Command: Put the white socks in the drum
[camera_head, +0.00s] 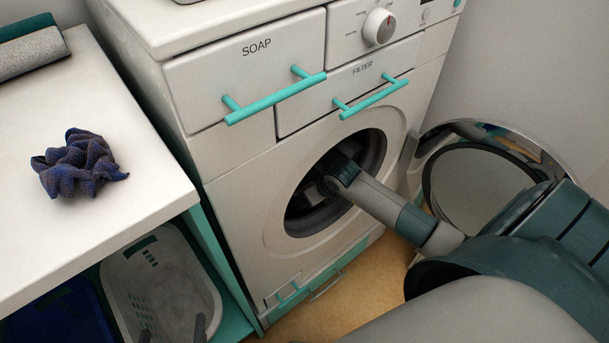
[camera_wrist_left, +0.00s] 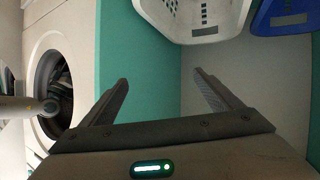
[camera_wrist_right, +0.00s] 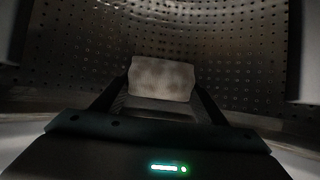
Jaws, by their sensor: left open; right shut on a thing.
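The white socks (camera_wrist_right: 162,78) show in the right wrist view as a pale, dim bundle between my right gripper's fingers (camera_wrist_right: 161,88). My right gripper is shut on them inside the perforated metal drum (camera_wrist_right: 75,45). In the head view my right arm reaches through the round washer opening (camera_head: 306,212), and the gripper and socks are hidden there. My left gripper (camera_wrist_left: 161,78) is open and empty, outside the washer. Its fingertips (camera_head: 172,332) show at the bottom left of the head view, in front of the white basket.
The washer door (camera_head: 470,185) stands open at the right. A dark blue crumpled cloth (camera_head: 78,163) and rolled towels (camera_head: 30,52) lie on the white counter (camera_head: 130,218). A white basket (camera_head: 205,265) and a blue basket (camera_head: 60,315) stand below it.

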